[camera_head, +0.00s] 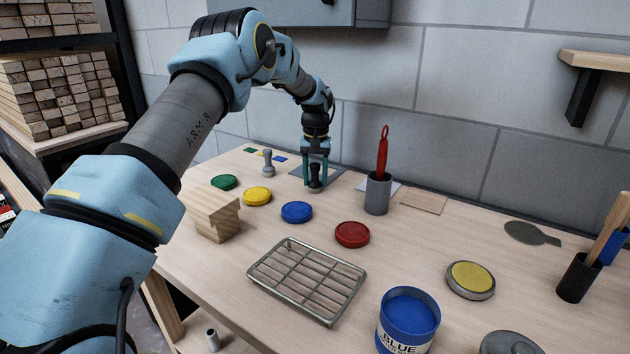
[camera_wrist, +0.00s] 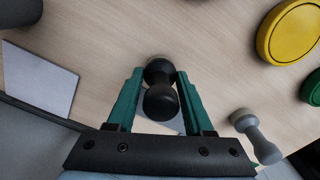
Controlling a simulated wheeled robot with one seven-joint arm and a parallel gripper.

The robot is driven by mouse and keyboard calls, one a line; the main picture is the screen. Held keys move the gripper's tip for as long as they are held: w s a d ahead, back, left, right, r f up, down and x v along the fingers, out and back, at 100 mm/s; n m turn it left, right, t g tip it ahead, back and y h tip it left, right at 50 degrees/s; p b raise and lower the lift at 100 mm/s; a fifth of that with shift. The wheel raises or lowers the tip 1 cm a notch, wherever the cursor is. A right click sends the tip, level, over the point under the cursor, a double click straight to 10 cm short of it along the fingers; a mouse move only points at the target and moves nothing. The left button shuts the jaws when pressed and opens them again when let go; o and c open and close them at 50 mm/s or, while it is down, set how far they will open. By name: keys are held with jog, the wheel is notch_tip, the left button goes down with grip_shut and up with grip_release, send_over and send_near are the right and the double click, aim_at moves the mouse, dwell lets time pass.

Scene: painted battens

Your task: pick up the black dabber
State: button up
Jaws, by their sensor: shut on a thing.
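The black dabber (camera_head: 315,181) stands near the back of the wooden table, just behind the blue disc. My gripper (camera_head: 315,178) reaches down over it from above with its teal fingers on either side. In the wrist view, the black dabber (camera_wrist: 160,92) sits between the two teal fingers of my gripper (camera_wrist: 160,88), which are shut on it. Whether its base touches the table is hard to tell.
A grey dabber (camera_head: 268,165) stands to the left. Blue (camera_head: 297,212), yellow (camera_head: 257,196), green (camera_head: 224,182) and red (camera_head: 352,234) discs lie in front. A grey cup (camera_head: 377,195) with a red-handled tool stands close on the right. A wire rack (camera_head: 307,281) lies nearer.

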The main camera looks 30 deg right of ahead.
grip_shut()
